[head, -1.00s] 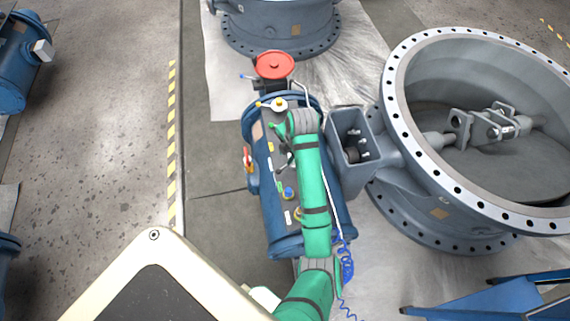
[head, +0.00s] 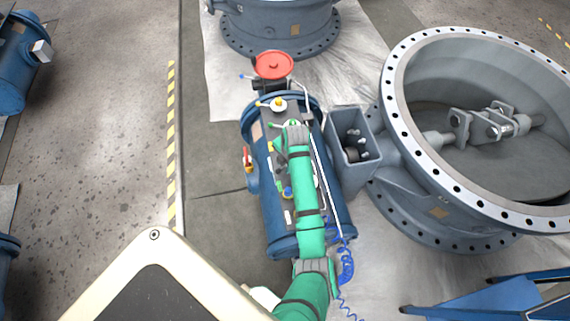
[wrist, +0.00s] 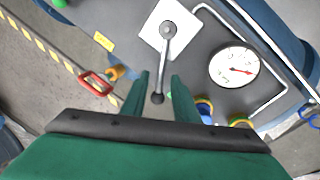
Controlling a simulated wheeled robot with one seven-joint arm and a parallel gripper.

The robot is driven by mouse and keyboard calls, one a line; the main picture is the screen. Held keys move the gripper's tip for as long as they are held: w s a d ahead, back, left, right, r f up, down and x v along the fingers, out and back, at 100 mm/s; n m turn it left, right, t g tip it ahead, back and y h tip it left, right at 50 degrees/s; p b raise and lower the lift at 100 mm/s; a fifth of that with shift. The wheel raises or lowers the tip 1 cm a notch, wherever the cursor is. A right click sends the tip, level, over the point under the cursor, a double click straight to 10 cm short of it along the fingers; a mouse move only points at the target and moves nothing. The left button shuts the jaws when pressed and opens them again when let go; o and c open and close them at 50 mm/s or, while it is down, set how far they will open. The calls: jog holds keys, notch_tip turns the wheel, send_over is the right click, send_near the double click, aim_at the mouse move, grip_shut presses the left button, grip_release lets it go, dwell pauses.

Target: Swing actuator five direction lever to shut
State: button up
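The actuator (head: 274,222) is a blue cylinder with a dark top panel, in the middle of the head view. In the wrist view the grey direction lever (wrist: 164,56) pivots on a white square plate (wrist: 154,20) and ends in a black knob (wrist: 157,98). My gripper (wrist: 160,76) is open, with a green finger on each side of the lever. The knob lies between the fingers with a visible gap to each, so I see no grip on it. Whether they are at the same height I cannot tell. In the head view my arm hides the lever and most of my gripper.
A white dial gauge (wrist: 234,66) sits right of the lever. A red handle (wrist: 97,83) is at the left. A red handwheel (head: 274,65) stands at the actuator's far end. A large flanged butterfly valve (head: 400,120) is close on the right. Open floor lies left.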

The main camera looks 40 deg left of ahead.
jog(key=shift+c, duration=0.3)
grip_shut()
dwell(1.2)
